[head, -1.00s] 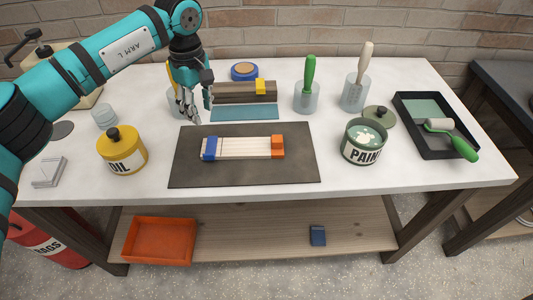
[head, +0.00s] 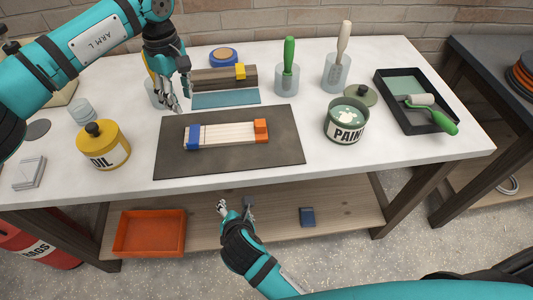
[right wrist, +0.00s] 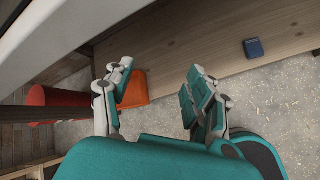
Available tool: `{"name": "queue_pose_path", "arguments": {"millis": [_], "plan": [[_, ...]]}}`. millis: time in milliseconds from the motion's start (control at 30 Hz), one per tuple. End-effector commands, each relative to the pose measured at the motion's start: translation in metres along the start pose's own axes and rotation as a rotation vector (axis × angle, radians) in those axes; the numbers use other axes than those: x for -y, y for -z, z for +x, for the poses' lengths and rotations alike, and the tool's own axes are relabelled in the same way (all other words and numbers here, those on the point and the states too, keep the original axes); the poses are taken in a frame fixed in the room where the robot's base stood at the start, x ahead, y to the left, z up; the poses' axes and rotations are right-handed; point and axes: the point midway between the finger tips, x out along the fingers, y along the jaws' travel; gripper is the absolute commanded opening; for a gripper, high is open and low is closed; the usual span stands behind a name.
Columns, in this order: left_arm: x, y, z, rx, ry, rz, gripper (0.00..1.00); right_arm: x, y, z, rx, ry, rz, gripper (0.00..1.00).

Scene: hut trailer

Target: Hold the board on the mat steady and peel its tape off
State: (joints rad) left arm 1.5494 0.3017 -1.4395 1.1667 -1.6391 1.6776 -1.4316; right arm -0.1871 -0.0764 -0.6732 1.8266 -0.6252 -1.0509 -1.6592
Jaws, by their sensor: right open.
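The board (head: 222,134) is pale and lies flat on the dark mat (head: 285,152) on the white table. A blue band (head: 194,137) crosses its left end and an orange band (head: 261,130) its right end. My left gripper (head: 176,97) hangs above the table behind the mat's left back corner, apart from the board. Its fingers look parted and empty. My right gripper (head: 235,205) is in front of the table, below its front edge, open and empty. Its spread fingers also show in the right wrist view (right wrist: 160,75).
A yellow oil tin (head: 103,147) stands left of the mat, a green paint tin (head: 346,121) right. The table's front edge lies between my right gripper and the board.

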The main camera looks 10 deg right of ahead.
Motion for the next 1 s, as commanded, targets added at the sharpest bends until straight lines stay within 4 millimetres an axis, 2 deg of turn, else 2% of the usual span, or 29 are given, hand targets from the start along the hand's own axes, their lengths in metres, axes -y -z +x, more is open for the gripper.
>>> {"name": "queue_pose_path", "arguments": {"millis": [33,100,200,300,400,500,600,733,1000], "plan": [[0.0,0.0,0.0,0.0,0.0,0.0,0.38,-0.023,-0.015,-0.02,0.036,-0.033,-0.066,0.56],[0.0,0.0,0.0,0.0,0.0,0.0,0.38,-0.046,-0.036,-0.047,0.088,-0.059,-0.164,0.56],[0.0,0.0,0.0,0.0,0.0,0.0,0.38,-0.044,-0.089,-0.067,0.207,-0.057,-0.364,0.56],[0.0,0.0,0.0,0.0,0.0,0.0,0.38,-0.046,-0.126,-0.089,0.297,-0.049,-0.518,0.56],[0.0,0.0,0.0,0.0,0.0,0.0,0.38,-0.047,-0.151,-0.107,0.36,-0.035,-0.63,0.56],[0.0,0.0,0.0,0.0,0.0,0.0,0.38,-0.048,-0.166,-0.119,0.401,-0.023,-0.697,0.56],[0.0,0.0,0.0,0.0,0.0,0.0,0.38,-0.049,-0.172,-0.121,0.417,-0.016,-0.728,0.56],[0.0,0.0,0.0,0.0,0.0,0.0,0.38,-0.051,-0.177,-0.111,0.419,-0.013,-0.735,0.56],[0.0,0.0,0.0,0.0,0.0,0.0,0.38,-0.059,-0.196,-0.064,0.418,-0.013,-0.732,0.56]]}}
